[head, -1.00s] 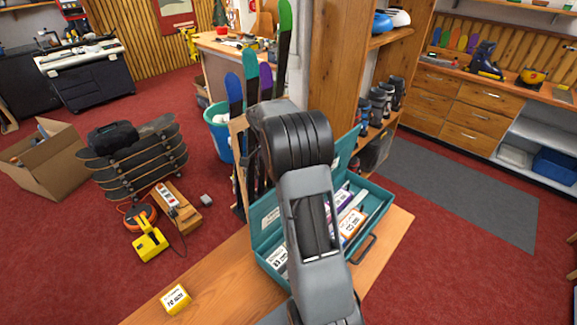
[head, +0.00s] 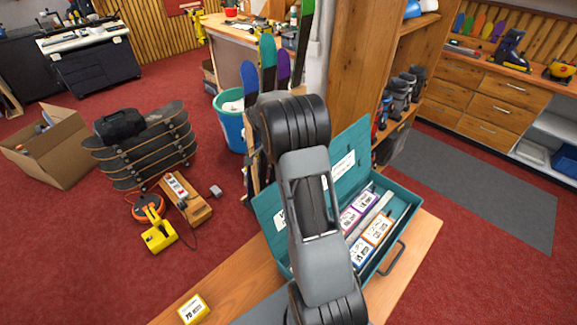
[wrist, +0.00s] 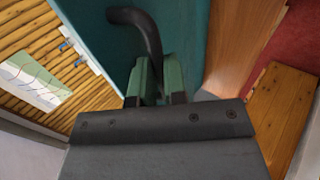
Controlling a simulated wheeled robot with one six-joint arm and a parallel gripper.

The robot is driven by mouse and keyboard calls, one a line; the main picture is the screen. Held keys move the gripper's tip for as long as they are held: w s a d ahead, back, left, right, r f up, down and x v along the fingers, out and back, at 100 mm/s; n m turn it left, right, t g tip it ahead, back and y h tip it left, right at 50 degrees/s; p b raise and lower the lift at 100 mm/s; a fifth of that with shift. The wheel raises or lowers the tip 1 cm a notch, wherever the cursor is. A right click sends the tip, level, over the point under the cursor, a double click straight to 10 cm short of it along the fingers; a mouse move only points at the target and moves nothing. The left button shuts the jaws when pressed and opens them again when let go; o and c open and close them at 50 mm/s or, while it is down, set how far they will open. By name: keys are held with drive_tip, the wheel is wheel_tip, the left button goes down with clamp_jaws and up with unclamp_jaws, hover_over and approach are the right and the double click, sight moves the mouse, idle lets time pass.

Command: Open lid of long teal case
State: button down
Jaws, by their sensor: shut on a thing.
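The long teal case (head: 412,226) stands on the wooden bench, and its lid (head: 352,143) is raised along the back side. The inside is open to view, with several small labelled boxes (head: 377,228) in it. A dark handle (head: 392,260) shows on the case's front. In the wrist view, my gripper (wrist: 160,78) is shut on a dark curved handle (wrist: 142,28) against a teal panel (wrist: 185,35). In the head view, my arm hides my gripper and the middle of the case and lid.
A yellow box (head: 194,309) lies on the bench's (head: 225,292) front left, with bare wood around it. Upright skis or boards (head: 268,62) and a teal bin (head: 232,125) stand behind the case. A wooden shelf post (head: 352,70) rises close behind the lid.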

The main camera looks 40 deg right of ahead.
drive_tip(key=shift+s+f, duration=0.2)
drive_tip(key=shift+f, duration=0.1)
drive_tip(key=c, duration=1.2)
unclamp_jaws()
drive_tip(key=shift+r, duration=0.15)
drive_tip(key=shift+o, duration=0.2)
drive_tip(key=shift+w+r, duration=0.1)
drive_tip(key=p+v, duration=0.1)
drive_tip(key=v, duration=1)
drive_tip(key=shift+w+r+p, duration=0.2)
drive_tip(key=shift+w+p, duration=0.15)
drive_tip(key=shift+w, duration=0.05)
